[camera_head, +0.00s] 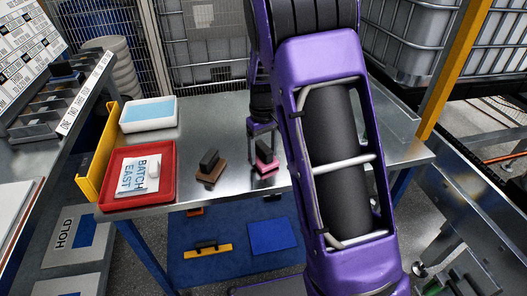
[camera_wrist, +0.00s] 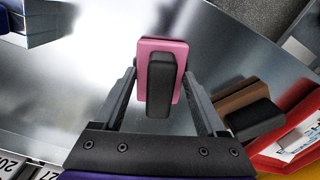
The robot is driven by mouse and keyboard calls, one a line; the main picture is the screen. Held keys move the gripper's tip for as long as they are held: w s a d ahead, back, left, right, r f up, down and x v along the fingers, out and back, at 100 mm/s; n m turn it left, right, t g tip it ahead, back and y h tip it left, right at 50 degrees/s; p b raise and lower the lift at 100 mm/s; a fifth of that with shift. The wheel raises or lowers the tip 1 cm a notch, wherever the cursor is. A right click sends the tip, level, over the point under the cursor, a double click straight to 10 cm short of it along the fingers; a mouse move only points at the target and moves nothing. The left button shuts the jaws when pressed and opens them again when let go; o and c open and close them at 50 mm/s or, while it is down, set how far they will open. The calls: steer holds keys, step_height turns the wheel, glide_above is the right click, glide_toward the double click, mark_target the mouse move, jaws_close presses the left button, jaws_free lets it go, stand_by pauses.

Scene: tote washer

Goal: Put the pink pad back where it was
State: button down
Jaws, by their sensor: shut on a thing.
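The pink pad (camera_head: 268,167) has a black block handle and is at the middle of the metal table, left of my arm. My gripper (camera_head: 263,143) comes down over it from above and is shut on it. In the wrist view the pink pad (camera_wrist: 148,50) shows between the fingers of my gripper (camera_wrist: 160,75), its black handle towards the camera. A pink reflection shows just below the pad; I cannot tell whether it touches the table. My purple arm hides part of the table to the right.
A brown pad (camera_head: 211,174) with a black handle lies just left on the table (camera_head: 225,120). Further left are a red tray (camera_head: 138,204) with a labelled white item and a white tub (camera_head: 148,126) with blue inside. Bare metal lies behind the pads. A blue lower shelf (camera_head: 215,265) shows underneath.

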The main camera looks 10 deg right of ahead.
steer(key=shift+f, duration=0.15)
jaws_free()
stand_by(0.4)
steer(key=shift+r+p, duration=3.2)
steer(key=shift+r, duration=1.35)
